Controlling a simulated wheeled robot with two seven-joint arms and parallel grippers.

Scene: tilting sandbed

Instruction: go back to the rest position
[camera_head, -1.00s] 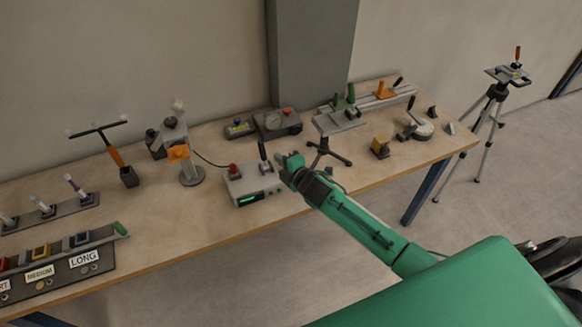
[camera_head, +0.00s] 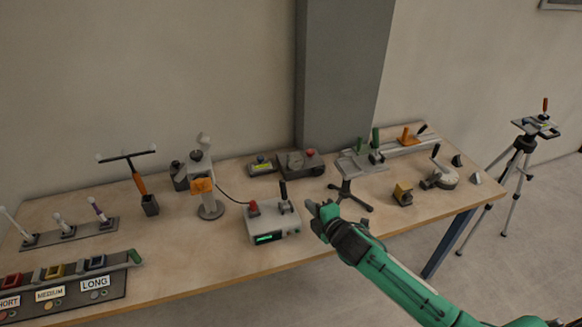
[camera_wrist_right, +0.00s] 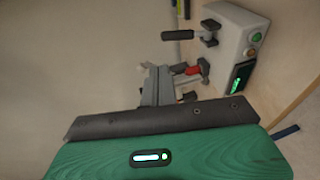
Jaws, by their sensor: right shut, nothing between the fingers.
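My right gripper (camera_head: 320,211) is shut and empty. My left gripper is not in the head view.
The wooden table (camera_head: 180,262) carries several instruments. A small platform on a stand (camera_head: 358,163) is behind and right of my gripper. A labelled rack (camera_head: 70,284) lies at the left. A tripod (camera_head: 520,160) stands right of the table. The floor in front is clear.

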